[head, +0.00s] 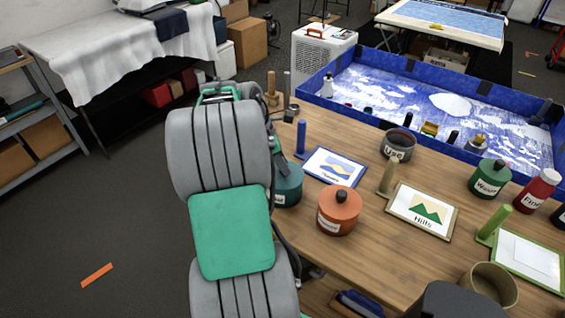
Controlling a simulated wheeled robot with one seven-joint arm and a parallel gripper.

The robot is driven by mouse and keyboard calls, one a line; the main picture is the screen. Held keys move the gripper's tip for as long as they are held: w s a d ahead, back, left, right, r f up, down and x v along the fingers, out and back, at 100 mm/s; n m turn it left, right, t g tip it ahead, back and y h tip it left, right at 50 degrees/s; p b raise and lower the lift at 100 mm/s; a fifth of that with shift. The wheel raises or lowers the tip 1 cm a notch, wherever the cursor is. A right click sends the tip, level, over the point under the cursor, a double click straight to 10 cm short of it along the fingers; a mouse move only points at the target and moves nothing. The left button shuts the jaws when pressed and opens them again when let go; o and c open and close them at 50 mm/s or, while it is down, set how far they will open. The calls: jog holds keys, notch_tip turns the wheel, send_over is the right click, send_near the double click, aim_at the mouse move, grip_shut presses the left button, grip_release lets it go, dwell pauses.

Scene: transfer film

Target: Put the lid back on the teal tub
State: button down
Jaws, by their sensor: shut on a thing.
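The teal tub (289,188) stands on the wooden table, just right of my arm, which covers its left side. Part of a white label shows on it. I cannot tell whether its top is open or covered. No loose teal lid is visible. My gripper is hidden behind my own grey and green arm, so neither its jaws nor anything in them shows.
An orange lidded tub (339,212) stands close right of the teal tub. Framed pictures (334,167), a grey tub (397,147), a green lidded tub (489,179) and a red bottle (537,190) crowd the table (365,235). A blue-walled tray (345,115) lies behind.

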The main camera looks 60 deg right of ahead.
jog(key=c, duration=1.1)
grip_release()
jog(key=shift+o, duration=0.4)
jog(key=o, duration=0.4)
jog(key=shift+r, duration=0.1)
notch_tip(320, 180, up, 5)
jog(key=p, duration=0.5)
jog(key=shift+f, duration=0.2)
jog(key=shift+r, duration=1.1)
grip_shut()
